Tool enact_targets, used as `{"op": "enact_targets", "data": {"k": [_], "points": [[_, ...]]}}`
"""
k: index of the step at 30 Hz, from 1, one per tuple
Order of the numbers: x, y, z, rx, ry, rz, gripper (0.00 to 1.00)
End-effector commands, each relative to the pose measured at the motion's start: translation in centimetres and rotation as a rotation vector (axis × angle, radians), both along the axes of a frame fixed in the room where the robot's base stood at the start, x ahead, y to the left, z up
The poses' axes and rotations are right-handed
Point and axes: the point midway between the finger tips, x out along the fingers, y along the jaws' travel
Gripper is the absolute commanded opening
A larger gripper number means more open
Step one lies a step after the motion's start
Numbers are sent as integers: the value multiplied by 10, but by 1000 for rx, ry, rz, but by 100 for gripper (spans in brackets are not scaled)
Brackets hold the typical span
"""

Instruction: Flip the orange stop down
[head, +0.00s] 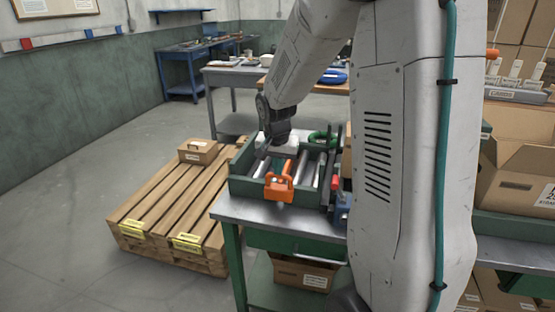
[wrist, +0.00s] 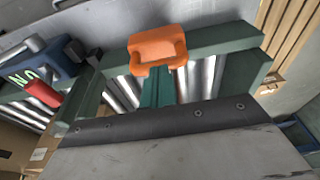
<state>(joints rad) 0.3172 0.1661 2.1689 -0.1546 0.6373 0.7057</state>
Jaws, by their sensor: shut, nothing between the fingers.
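The orange stop (head: 280,187) is at the near end of a green-framed roller tray (head: 240,187) on the workbench. In the wrist view the stop (wrist: 157,46) is a blocky orange piece with a notch. It stands at the green end rail, in front of the rollers. My gripper (head: 276,143) is shut and empty, over the tray and just behind the stop in the head view. I see no clear contact with the stop. The grey plate with a dark screwed edge (wrist: 150,122) fills the lower wrist view and hides part of the rollers; the fingertips are not clear.
A blue box with a red part (wrist: 42,90) sits beside the tray. A green ring (head: 323,139) lies at its back. A wooden pallet (head: 165,208) with a carton (head: 198,151) is on the floor at left. Cartons (head: 520,175) stand at right.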

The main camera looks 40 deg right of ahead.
Motion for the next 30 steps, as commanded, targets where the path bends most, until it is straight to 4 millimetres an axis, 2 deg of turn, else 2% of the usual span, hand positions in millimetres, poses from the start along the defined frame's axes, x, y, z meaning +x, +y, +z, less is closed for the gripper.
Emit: {"op": "enact_targets", "data": {"k": [10,19,30], "points": [[0,0,-2,0,0,0,0],[0,0,-43,1,2,0,0],[-1,1,-49,2,4,0,0]]}}
